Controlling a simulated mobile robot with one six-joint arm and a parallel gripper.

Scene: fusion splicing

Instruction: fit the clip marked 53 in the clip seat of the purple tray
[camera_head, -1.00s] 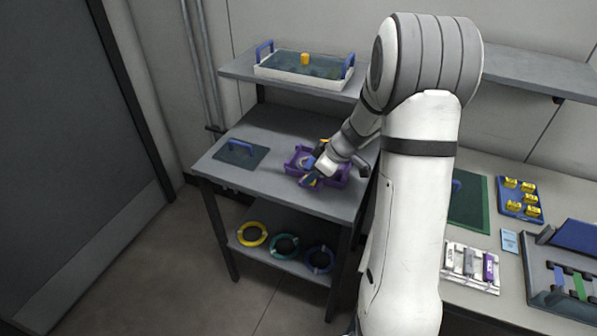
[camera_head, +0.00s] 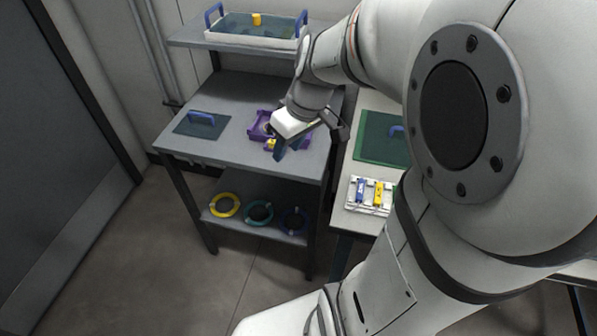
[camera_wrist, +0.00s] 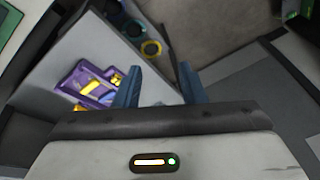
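The purple tray (camera_head: 255,131) lies on the grey side table, partly hidden by my gripper in the head view. It also shows in the wrist view (camera_wrist: 72,83), left of my fingers. A small yellow clip-like piece (camera_wrist: 117,79) sits at the tray's right side there, and its yellow also shows in the head view (camera_head: 271,143). No number is readable, so I cannot tell whether it is clip 53 or how it is seated. My gripper (camera_wrist: 158,84) has its two blue fingers apart, with nothing between them. In the head view my gripper (camera_head: 290,147) is at the tray's right front.
A dark mat with a blue handle (camera_head: 201,120) lies left of the tray. Yellow, teal and dark rings (camera_head: 224,205) lie on the lower shelf. A white rack (camera_head: 368,207) and a green mat (camera_head: 383,138) are on the right bench. A white bin (camera_head: 235,29) stands on the upper shelf.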

